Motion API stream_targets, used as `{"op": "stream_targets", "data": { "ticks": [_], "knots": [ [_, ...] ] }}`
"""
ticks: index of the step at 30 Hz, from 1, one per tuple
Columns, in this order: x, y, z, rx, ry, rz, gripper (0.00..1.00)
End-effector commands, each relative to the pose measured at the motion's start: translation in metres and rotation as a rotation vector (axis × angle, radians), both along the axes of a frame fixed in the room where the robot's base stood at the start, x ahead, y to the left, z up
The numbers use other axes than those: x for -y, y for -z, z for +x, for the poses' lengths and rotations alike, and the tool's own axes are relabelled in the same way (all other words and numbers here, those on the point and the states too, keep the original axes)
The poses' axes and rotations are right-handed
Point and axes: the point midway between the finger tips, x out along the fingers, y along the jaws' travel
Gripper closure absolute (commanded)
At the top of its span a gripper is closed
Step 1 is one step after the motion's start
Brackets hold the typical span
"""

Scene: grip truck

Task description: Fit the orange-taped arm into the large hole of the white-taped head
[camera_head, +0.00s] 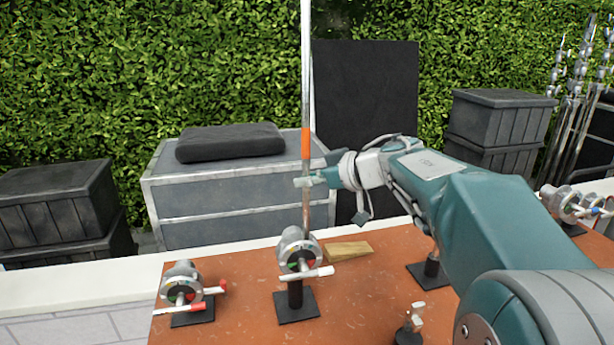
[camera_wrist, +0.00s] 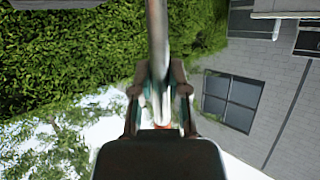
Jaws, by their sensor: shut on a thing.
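The orange-taped arm is a long thin metal rod (camera_head: 305,195) standing upright, with an orange band (camera_head: 305,143) partway up. My gripper (camera_head: 309,181) is shut on the rod just below the band. The rod also shows between the fingers in the wrist view (camera_wrist: 158,35). The white-taped head (camera_head: 297,243) is a round metal clamp on a black stand, with a white-taped handle (camera_head: 308,274) at its front. The rod's lower end meets the top of this head in the picture. I cannot tell whether it is inside the large hole or just above or behind it.
A red-taped head (camera_head: 182,280) stands at the left of the brown tabletop (camera_head: 240,300). A wooden wedge (camera_head: 347,251) lies right of the white-taped head. Another black stand (camera_head: 430,272) and a small fitting (camera_head: 411,325) are further right. Grey cases (camera_head: 230,195) stand behind.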

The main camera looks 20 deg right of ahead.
Motion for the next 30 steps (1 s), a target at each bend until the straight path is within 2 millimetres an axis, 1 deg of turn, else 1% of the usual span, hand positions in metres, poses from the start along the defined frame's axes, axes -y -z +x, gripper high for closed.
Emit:
{"op": "stream_targets", "data": {
  "ticks": [24,30],
  "knots": [
    [0.000,0.027,0.000,0.000,0.001,0.000,1.00],
    [0.000,0.030,0.000,0.002,0.001,0.000,1.00]
  ]
}}
